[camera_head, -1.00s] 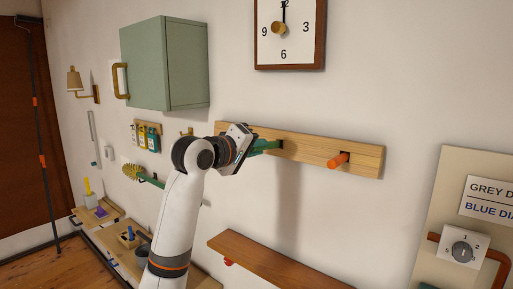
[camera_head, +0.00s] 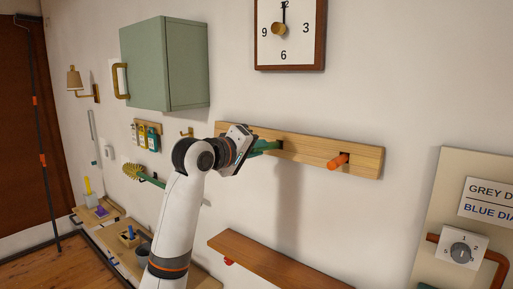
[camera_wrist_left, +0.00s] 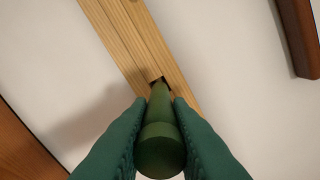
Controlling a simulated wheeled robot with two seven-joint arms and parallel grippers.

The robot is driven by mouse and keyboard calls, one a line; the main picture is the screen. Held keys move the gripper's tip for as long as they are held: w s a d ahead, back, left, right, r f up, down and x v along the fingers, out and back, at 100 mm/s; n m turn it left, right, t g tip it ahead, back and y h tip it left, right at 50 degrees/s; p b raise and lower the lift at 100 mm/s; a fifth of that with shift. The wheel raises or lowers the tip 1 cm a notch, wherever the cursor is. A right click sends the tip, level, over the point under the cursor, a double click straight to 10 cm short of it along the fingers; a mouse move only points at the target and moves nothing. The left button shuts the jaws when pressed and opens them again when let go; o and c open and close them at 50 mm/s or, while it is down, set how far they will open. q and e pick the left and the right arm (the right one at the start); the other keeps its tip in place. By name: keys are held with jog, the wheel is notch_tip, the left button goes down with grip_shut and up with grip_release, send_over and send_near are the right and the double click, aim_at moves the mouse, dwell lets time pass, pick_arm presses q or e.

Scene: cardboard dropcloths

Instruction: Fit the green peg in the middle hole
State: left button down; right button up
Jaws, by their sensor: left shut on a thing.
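The wooden rail (camera_head: 315,150) is fixed to the wall and slopes down to the right. My left gripper (camera_head: 262,147) is at the rail, shut on the green peg (camera_wrist_left: 160,145). The gripper's fingers are green too, so the peg is hard to pick out in the head view. In the left wrist view the peg's far end is at the dark square middle hole (camera_wrist_left: 156,80); I cannot tell how deep it sits. The middle hole also shows in the head view (camera_head: 281,145), just right of the fingertips. My right gripper is not in view.
An orange peg (camera_head: 338,162) sticks out of the rail's right hole. A brown shelf (camera_head: 270,262) is below the rail, a clock (camera_head: 290,40) above, and a green cabinet (camera_head: 165,65) up left. A dial panel (camera_head: 462,248) is at right.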

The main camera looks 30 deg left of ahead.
pick_arm(q)
jog(key=shift+w+d+f+p, duration=0.1)
jog(key=shift+w+p, duration=0.35)
jog(key=shift+w, duration=0.7)
jog(key=shift+w+f, duration=0.2)
jog(key=shift+w, duration=0.9)
jog(key=c, duration=1.3)
grip_release()
jog(key=shift+d, duration=0.1)
jog(key=shift+o, duration=0.2)
jog(key=s+a+r+b, duration=0.1)
jog(key=s+b, duration=0.3)
jog(key=s, duration=0.7)
jog(key=shift+s+r+b, duration=0.35)
jog(key=shift+s+b, duration=0.05)
jog(key=shift+f, duration=0.1)
